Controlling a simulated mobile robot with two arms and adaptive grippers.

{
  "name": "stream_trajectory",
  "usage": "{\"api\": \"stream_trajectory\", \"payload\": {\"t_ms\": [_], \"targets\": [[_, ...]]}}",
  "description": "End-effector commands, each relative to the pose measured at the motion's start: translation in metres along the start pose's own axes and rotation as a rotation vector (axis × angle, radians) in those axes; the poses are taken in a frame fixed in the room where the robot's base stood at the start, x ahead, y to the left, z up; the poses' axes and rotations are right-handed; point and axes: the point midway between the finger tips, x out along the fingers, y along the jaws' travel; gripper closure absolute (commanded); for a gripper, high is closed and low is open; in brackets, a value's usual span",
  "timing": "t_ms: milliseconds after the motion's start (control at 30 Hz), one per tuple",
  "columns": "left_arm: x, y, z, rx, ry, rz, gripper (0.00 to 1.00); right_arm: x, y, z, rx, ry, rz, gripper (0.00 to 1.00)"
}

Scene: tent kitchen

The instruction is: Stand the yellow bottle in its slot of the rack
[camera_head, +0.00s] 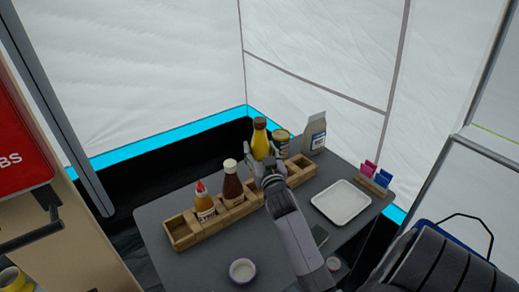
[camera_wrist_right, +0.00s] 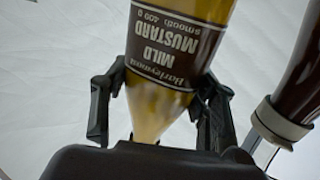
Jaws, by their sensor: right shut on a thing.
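The yellow mustard bottle (camera_head: 260,142) has a brown cap and looks upright in the head view. My right gripper (camera_head: 262,163) is shut on it, and the arm hides its lower part. In the right wrist view the bottle (camera_wrist_right: 165,75) sits between the two fingers of the gripper (camera_wrist_right: 160,110), its label upside down in the picture. The wooden rack (camera_head: 182,234) runs across the table. It holds a red-capped orange bottle (camera_head: 204,206) and a white-capped dark bottle (camera_head: 232,186). I cannot tell whether the yellow bottle touches the rack. My left gripper is not in view.
A lidded jar (camera_head: 282,138) and a grey carton (camera_head: 315,132) stand behind the rack. A white tray (camera_head: 341,203), a small bowl (camera_head: 242,271) and a holder with pink and blue packets (camera_head: 375,177) are on the table (camera_head: 180,276). The dark bottle's neck (camera_wrist_right: 282,118) is close beside my right gripper in the wrist view.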

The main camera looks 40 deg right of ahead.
Motion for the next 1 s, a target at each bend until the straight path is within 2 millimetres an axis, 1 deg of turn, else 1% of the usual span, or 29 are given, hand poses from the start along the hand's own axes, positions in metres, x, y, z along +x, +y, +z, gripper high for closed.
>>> {"api": "stream_trajectory", "payload": {"t_ms": [33,133,167,333,400,433,567,700,833,1000], "targets": [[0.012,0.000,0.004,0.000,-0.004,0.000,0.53,0.000,0.000,0.010,-0.001,0.004,-0.001,0.91],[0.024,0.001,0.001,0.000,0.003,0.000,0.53,0.000,0.000,0.022,0.000,0.004,-0.001,0.91],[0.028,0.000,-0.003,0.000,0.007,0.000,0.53,0.000,0.000,0.026,0.000,0.004,-0.001,0.91],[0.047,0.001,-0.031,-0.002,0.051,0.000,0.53,0.000,0.000,0.045,0.000,0.004,-0.001,0.91],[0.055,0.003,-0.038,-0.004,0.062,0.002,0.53,0.000,0.000,0.054,0.000,0.004,-0.001,0.91],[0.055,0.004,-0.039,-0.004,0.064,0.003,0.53,0.000,0.000,0.056,0.001,0.003,0.000,0.91],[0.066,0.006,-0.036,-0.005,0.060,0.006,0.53,0.000,0.000,0.071,0.002,0.002,0.000,0.91],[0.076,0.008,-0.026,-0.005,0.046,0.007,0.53,0.000,0.000,0.085,0.002,0.004,0.000,0.91],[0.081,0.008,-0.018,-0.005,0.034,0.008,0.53,0.000,0.000,0.093,0.001,0.004,0.000,0.91],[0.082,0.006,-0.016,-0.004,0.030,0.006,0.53,0.000,0.000,0.095,0.001,0.004,0.000,0.91]]}}
